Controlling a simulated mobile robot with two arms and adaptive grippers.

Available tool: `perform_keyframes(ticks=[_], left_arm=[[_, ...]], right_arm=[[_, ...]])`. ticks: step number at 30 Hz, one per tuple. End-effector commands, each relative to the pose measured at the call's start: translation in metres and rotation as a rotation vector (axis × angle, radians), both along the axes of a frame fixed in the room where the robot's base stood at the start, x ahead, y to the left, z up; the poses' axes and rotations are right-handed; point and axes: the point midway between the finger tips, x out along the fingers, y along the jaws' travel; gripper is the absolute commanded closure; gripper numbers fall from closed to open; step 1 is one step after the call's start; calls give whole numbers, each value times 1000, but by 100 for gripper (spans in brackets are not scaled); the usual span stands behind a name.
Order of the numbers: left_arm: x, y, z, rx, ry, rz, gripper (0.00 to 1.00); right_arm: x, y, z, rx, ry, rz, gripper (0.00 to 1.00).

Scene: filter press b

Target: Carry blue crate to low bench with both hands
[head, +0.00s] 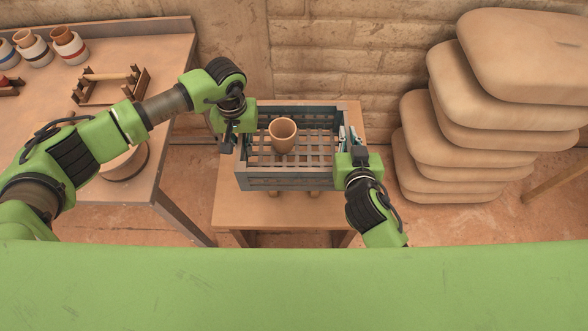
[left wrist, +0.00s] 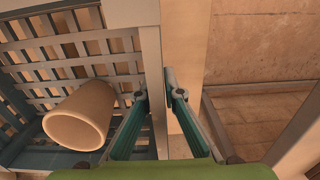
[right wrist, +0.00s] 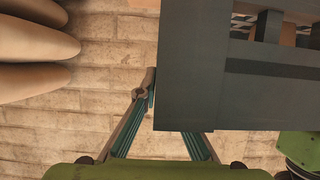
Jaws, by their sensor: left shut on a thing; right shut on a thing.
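The blue-grey slatted crate (head: 290,183) is level in the middle of the head view, over the low bench (head: 245,212). I cannot tell whether its bottom touches the bench top. A clay cup (head: 283,135) stands inside it and also shows in the left wrist view (left wrist: 80,115). My left gripper (head: 234,136) is shut on the crate's left wall, which runs between the fingers (left wrist: 155,85) in the left wrist view. My right gripper (head: 349,146) is shut on the right wall (right wrist: 205,70), seen close in the right wrist view.
A taller table (head: 180,75) at the left holds several striped jars (head: 68,44), a wooden rack (head: 108,87) and a round disc (head: 125,164). A stack of tan sacks (head: 465,140) stands to the right. A brick wall (head: 350,50) is close behind the bench.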

Motion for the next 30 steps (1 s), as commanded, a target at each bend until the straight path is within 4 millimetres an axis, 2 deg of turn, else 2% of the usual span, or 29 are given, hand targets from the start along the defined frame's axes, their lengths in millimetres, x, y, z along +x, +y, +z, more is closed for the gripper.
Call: perform_keyframes(ticks=[14, 30], left_arm=[[1, 0, -1, -1, -2, 0, 100], [1, 0, -27, -1, -2, 1, 100]], right_arm=[[1, 0, -1, 0, -3, 1, 100], [0, 0, -27, 0, -3, 1, 100]])
